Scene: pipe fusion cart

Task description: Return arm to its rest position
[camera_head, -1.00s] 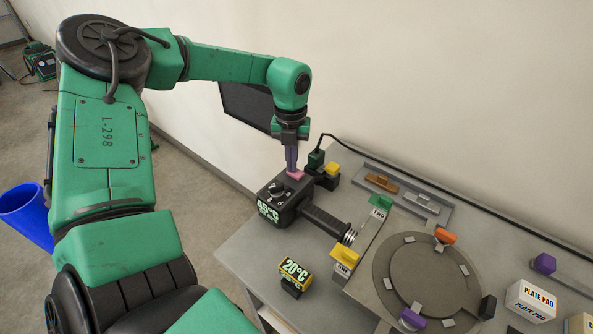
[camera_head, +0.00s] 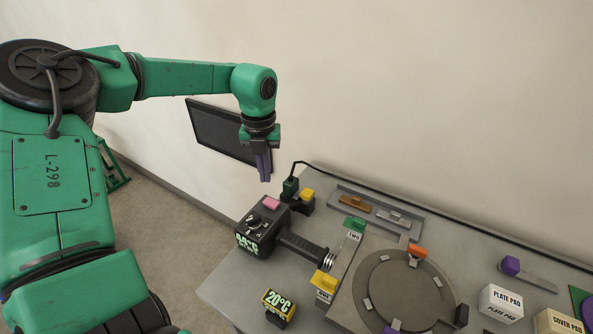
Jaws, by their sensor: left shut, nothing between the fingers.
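My left gripper (camera_head: 264,168) points down at the end of the green left arm (camera_head: 190,78). Its purple-grey fingers are together and hold nothing. It hangs in the air above and behind the black heating tool (camera_head: 262,226), clear of it. My right gripper is not in view.
A dark screen (camera_head: 222,130) is on the wall behind the arm. A yellow 20°C block (camera_head: 278,305), a round turntable (camera_head: 403,290), a tray (camera_head: 378,212) and PLATE PAD box (camera_head: 500,303) occupy the cart. A black cable runs along its back.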

